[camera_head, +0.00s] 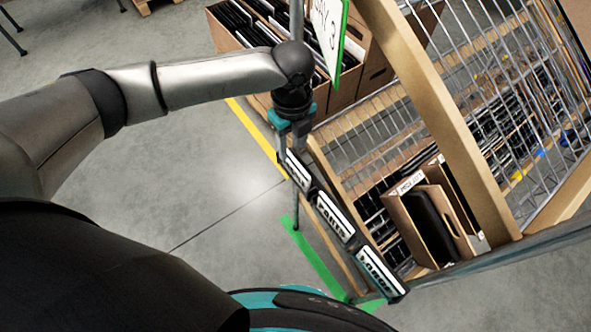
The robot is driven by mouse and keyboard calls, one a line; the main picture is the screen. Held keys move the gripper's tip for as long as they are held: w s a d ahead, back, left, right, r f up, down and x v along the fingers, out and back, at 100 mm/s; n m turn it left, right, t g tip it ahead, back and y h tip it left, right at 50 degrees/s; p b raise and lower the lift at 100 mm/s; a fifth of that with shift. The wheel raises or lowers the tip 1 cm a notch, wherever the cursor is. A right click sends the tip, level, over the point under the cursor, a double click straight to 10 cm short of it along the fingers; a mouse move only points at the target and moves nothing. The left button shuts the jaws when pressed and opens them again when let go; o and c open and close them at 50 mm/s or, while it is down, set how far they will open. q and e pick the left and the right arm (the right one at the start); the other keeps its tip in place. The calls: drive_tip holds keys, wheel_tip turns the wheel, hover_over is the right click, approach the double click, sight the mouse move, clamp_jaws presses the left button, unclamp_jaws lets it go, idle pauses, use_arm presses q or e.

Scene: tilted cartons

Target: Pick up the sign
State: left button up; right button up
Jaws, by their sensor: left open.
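A white sign (326,32) with a green edge and dark lettering stands at the top centre, cut off by the top of the view. A thin grey pole (297,18) runs beside it; whether the two are joined I cannot tell. My left gripper (293,150) points down below the sign, with teal parts at its base. It is open, and no sign is between its fingers. Another thin upright length (296,208) shows below the gripper; my wrist hides what lies between. My right gripper is not in view.
A wire-sided wooden rack (455,130) fills the right, holding a tilted carton (428,225) of dark items. Labelled plates (335,217) line its near edge. An open carton (235,25) of files stands behind my wrist. Grey floor (215,190) is clear at centre left.

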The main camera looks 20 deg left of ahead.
sight(296, 161)
use_arm(q)
drive_tip(key=f, duration=0.2)
drive_tip(key=f+b, duration=0.1)
drive_tip(key=f, duration=0.2)
drive_tip(key=f+b, duration=0.1)
drive_tip(key=f, duration=0.2)
drive_tip(key=shift+w+d, duration=0.25)
drive_tip(key=shift+w, duration=0.1)
clamp_jaws()
idle(1.0)
